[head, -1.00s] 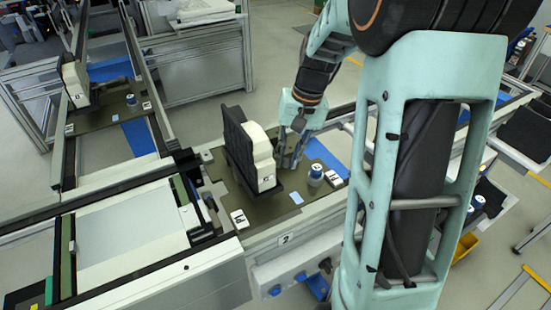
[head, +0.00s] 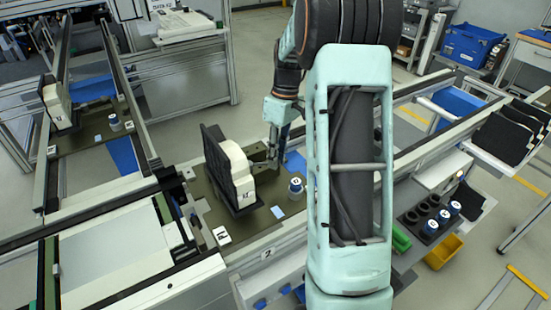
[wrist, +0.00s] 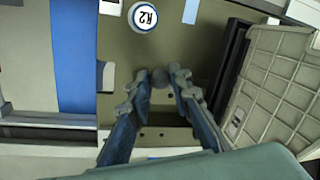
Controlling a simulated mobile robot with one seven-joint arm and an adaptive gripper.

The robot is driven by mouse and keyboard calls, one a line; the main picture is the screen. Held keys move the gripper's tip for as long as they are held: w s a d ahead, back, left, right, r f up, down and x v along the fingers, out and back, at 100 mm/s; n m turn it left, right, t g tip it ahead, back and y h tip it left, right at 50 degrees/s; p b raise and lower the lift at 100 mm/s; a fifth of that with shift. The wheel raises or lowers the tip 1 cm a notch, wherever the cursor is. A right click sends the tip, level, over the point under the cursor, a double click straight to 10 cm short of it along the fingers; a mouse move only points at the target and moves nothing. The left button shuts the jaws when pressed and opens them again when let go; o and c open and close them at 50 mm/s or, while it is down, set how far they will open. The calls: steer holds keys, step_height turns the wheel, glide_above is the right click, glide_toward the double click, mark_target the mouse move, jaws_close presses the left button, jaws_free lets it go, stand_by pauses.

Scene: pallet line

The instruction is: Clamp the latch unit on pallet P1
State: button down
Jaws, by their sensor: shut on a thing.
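The latch unit, with a cream ribbed body (head: 240,178) and a black backing plate (head: 213,160), stands upright on the olive pallet (head: 222,218) in the head view. In the wrist view the latch unit (wrist: 270,85) fills the right side. My gripper (wrist: 160,80) is beside the unit, its two fingers closed around a small grey round knob (wrist: 159,77) over the pallet plate. In the head view my gripper (head: 277,158) is low behind the unit's right side, partly hidden, and its contact is too small to tell. The unit and the fingers are apart.
A blue-and-white round piece (head: 296,188) stands on the pallet's right, also in the wrist view (wrist: 143,16). A second pallet with a similar cream unit (head: 57,105) is at left. A bin rack with blue-topped cylinders (head: 432,226) and a yellow bin (head: 443,252) are right.

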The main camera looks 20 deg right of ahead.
steer(key=n, duration=0.1)
steer(key=w+n+p, duration=0.1)
steer(key=w+n, duration=0.1)
steer(key=shift+w+d+r, duration=0.15)
steer(key=shift+w+d, duration=0.1)
steer(key=shift+w+n+g+h+p, duration=0.4)
steer(key=shift+w+n+p, duration=0.5)
steer(key=shift+n, duration=0.7)
steer(key=c, duration=1.8)
jaws_free()
steer(key=shift+o, duration=0.2)
step_height(320, 180, up, 12)
steer(key=w, duration=0.2)
steer(key=shift+d+f, duration=0.2)
steer(key=shift+d, duration=0.25)
steer(key=shift+w+r, duration=0.1)
